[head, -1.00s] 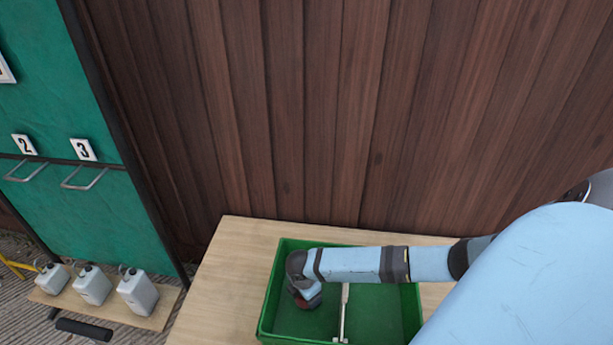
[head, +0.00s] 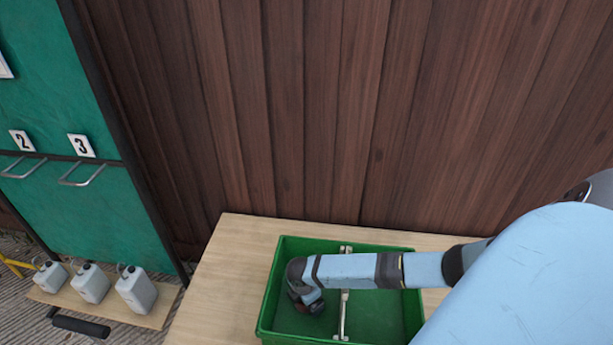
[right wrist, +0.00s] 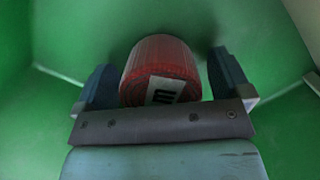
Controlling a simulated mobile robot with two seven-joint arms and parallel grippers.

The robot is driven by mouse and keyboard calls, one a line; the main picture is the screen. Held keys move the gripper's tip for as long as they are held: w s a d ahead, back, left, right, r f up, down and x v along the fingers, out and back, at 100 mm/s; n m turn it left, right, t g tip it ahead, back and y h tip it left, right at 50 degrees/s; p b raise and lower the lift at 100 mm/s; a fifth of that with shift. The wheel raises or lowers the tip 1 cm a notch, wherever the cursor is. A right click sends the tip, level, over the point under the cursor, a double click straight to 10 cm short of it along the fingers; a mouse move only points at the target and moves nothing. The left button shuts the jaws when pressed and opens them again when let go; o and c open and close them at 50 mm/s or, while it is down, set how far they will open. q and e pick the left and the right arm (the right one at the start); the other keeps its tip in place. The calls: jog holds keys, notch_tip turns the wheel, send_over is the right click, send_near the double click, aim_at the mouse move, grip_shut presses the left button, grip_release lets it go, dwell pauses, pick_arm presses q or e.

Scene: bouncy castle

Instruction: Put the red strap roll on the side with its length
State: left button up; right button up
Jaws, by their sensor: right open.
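The red strap roll (right wrist: 161,70) shows in the right wrist view, with ridged red sides and a white label with black marks on the end facing me. It lies between the two blue fingers of my right gripper (right wrist: 167,85), which is open, with a visible gap at least on the right side. In the head view my right gripper (head: 312,305) reaches down into the left compartment of the green crate (head: 262,318); the roll is mostly hidden there by the gripper. My left gripper is not in view.
A pale divider (head: 343,318) splits the crate, close to the right of my gripper. The right compartment (head: 385,315) looks empty where visible. The crate stands on a wooden table (head: 225,270) against a brown plank wall (head: 310,120). Several grey canisters (head: 137,290) stand at lower left.

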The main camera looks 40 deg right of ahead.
jog(key=shift+r, duration=0.1)
notch_tip(320, 180, up, 12)
jog(key=a+p, duration=0.1)
jog(key=p, duration=0.2)
jog(key=shift+a+p, duration=0.2)
jog(key=shift+p, duration=0.1)
jog(key=shift+w+r, duration=0.1)
